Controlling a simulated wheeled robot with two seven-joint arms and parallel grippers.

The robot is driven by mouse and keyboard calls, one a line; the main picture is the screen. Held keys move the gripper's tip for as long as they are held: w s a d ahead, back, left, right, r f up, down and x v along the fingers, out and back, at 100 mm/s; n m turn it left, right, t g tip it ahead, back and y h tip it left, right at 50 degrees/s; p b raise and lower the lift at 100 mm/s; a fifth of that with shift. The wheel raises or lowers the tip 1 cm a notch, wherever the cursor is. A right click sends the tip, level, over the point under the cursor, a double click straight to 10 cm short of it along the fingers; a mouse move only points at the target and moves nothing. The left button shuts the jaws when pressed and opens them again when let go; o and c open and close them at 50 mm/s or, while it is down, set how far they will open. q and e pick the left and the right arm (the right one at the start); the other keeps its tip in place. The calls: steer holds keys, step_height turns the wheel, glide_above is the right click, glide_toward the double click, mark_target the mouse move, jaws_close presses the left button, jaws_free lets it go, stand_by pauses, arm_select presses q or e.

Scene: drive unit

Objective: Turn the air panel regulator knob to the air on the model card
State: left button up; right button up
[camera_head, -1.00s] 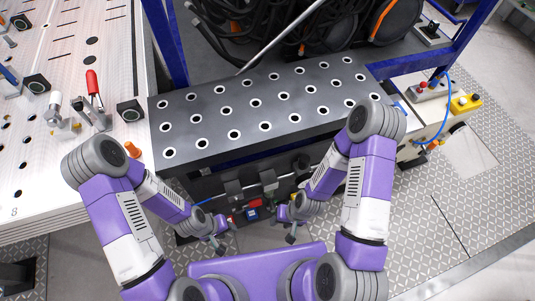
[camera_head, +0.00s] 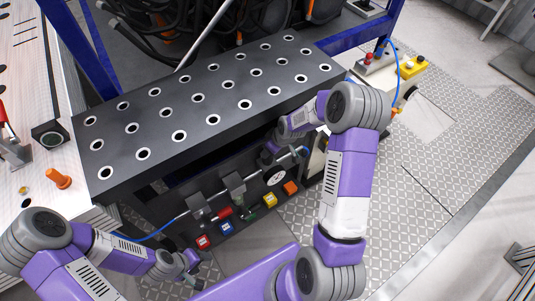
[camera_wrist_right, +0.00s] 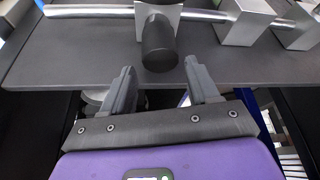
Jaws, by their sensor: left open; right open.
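The air panel (camera_head: 205,222) is on the front of the dark bench, with a metal pipe, a round white gauge (camera_head: 275,178) and several coloured squares. In the right wrist view, a black cylindrical knob (camera_wrist_right: 158,45) sits on a square metal block on the pipe. My right gripper (camera_wrist_right: 161,78) is open, and the knob is just beyond its fingertips, roughly centred between them. In the head view, my right gripper (camera_head: 270,157) is at the panel near the gauge and hides part of it. My left gripper (camera_head: 196,272) is open and empty, low and left of the panel. I cannot make out a model card.
The perforated bench top (camera_head: 215,95) overhangs the panel. A red valve handle (camera_head: 223,214) and a blue hose (camera_head: 150,238) are at the panel's left. A yellow button box (camera_head: 413,67) is at the right. The plate floor (camera_head: 440,150) at the right is clear.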

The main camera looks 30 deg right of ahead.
steer(key=shift+b+x, duration=0.45)
steer(key=shift+x, duration=1.85)
steer(key=shift+a, duration=0.1)
steer(key=shift+c, duration=0.4)
steer(key=c, duration=0.7)
